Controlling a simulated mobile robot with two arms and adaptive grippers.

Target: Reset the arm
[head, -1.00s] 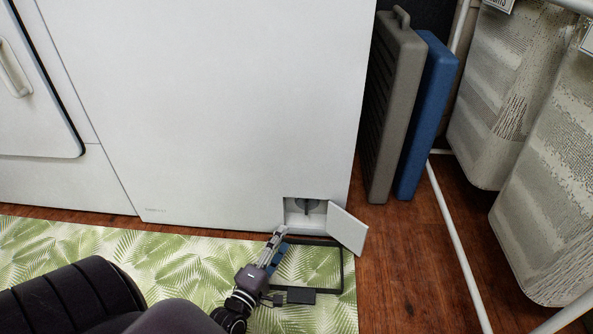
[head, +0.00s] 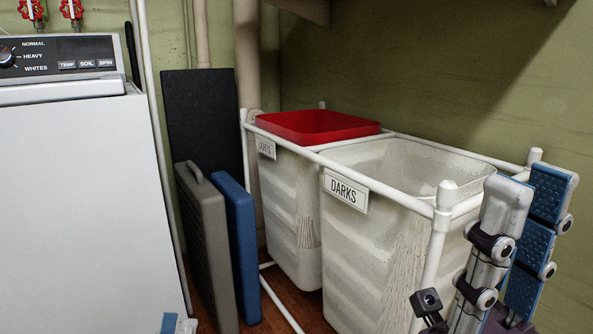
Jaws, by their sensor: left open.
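My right gripper (head: 527,190) is large at the right edge of the head view, its fingers pointing up in front of the white hampers. Its two fingers stand apart, and the blue pad of one faces the view; nothing is between them. Of my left gripper (head: 176,323), only a fingertip with a blue pad shows at the bottom edge, in front of the white washer (head: 85,200). The rest of it is below the picture.
A grey folded case (head: 205,245) and a blue panel (head: 243,250) lean beside the washer. A white pipe frame holds hampers labelled LIGHTS (head: 285,200) and DARKS (head: 370,250); a red basket (head: 315,127) sits on the lights side.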

